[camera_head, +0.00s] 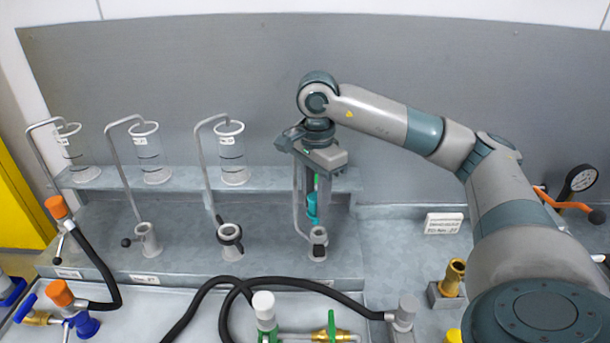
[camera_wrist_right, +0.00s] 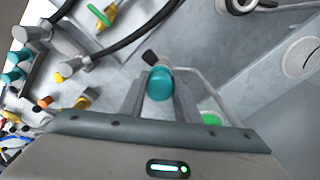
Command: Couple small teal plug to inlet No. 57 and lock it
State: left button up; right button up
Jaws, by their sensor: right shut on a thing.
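The small teal plug (camera_head: 312,212) is held by my right gripper (camera_head: 315,188), which points down at the right end of the rear bench. In the right wrist view the plug (camera_wrist_right: 159,83) sits between the two fingers (camera_wrist_right: 160,105). The rightmost grey inlet (camera_head: 318,252) stands just below the plug, with a gap between them in the head view. Two more inlets stand to the left, one at the middle (camera_head: 230,248) and one farther left (camera_head: 147,244) with a black lever knob. Their small front labels are too blurred to read. My left gripper is out of view.
Bent metal pipes and clear cups (camera_head: 231,150) stand behind the inlets. One pipe rises close beside my right gripper. Black hoses (camera_head: 285,282), a green-handled valve (camera_head: 331,325) and a brass fitting (camera_head: 453,278) are in front. An orange-capped hose (camera_head: 58,207) stands at left.

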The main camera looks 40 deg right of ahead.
jog(key=shift+w+d+r+m, duration=0.2)
jog(key=shift+d+r+m, duration=0.1)
jog(key=shift+d+m, duration=0.15)
jog(key=shift+w+d+r+m, duration=0.25)
jog(key=shift+d+m, duration=0.1)
jog(key=shift+d, duration=0.1)
jog(key=shift+s+r, duration=0.15)
jog(key=shift+s, duration=0.05)
jog(key=shift+w+f+b, duration=0.1)
jog(key=shift+f+b, duration=0.2)
jog(key=shift+f, duration=0.3)
jog(key=shift+f+b, duration=0.85)
jog(key=shift+f, duration=0.75)
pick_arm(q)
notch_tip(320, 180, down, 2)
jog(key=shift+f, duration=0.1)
pick_arm(e)
jog(key=shift+f, duration=0.1)
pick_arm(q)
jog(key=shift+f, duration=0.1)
pick_arm(e)
jog(key=shift+f, duration=0.1)
